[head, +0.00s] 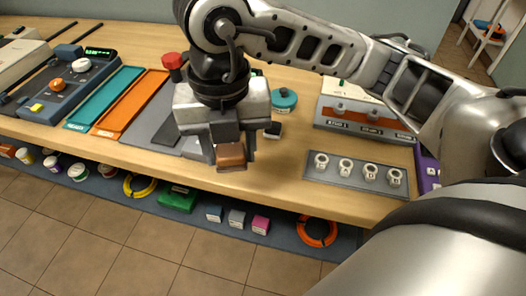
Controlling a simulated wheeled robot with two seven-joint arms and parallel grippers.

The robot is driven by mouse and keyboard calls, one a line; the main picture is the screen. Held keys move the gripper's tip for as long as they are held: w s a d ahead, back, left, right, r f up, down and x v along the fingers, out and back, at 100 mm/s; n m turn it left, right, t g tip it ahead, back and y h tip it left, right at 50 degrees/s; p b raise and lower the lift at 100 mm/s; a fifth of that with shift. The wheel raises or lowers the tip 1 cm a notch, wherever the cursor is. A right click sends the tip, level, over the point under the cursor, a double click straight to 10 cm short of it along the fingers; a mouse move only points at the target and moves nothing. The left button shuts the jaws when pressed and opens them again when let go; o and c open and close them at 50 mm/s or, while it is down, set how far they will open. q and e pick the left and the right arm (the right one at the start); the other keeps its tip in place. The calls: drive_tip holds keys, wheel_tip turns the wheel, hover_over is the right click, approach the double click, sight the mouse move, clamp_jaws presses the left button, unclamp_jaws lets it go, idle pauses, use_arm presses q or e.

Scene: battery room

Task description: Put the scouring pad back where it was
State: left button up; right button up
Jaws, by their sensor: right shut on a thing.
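My right gripper (231,160) hangs over the front edge of the bench, left of the picture's middle. It is shut on a small brown block (231,153), which looks like the scouring pad. The pad is held between the two fingers, and I cannot tell how far it is above the bench top. A grey mat (155,117) lies behind and to the left of the gripper, partly hidden by it. My left gripper is not in view.
A teal tray (105,97) and an orange tray (131,103) lie left of the gripper. A grey holder (356,189) with several white rings lies right. A teal round tin (284,100) and a grey device (366,118) stand behind. A lower shelf holds coloured boxes (237,218).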

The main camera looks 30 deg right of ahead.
drive_tip(key=w+d+f, duration=0.2)
drive_tip(key=d, duration=0.2)
hover_over(263, 162)
drive_tip(key=f, duration=0.3)
drive_tip(key=f+b, duration=0.1)
drive_tip(key=f, duration=0.1)
drive_tip(key=shift+s+a+f, duration=0.15)
drive_tip(key=shift+s+a, duration=0.05)
drive_tip(key=shift+a, duration=0.1)
drive_tip(key=f, duration=0.3)
drive_tip(key=shift+w+d+p, duration=0.1)
drive_tip(key=shift+d+p, duration=0.2)
drive_tip(key=shift+d, duration=0.05)
drive_tip(key=shift+f, duration=0.65)
drive_tip(key=o, duration=0.9)
drive_tip(key=shift+o, duration=0.2)
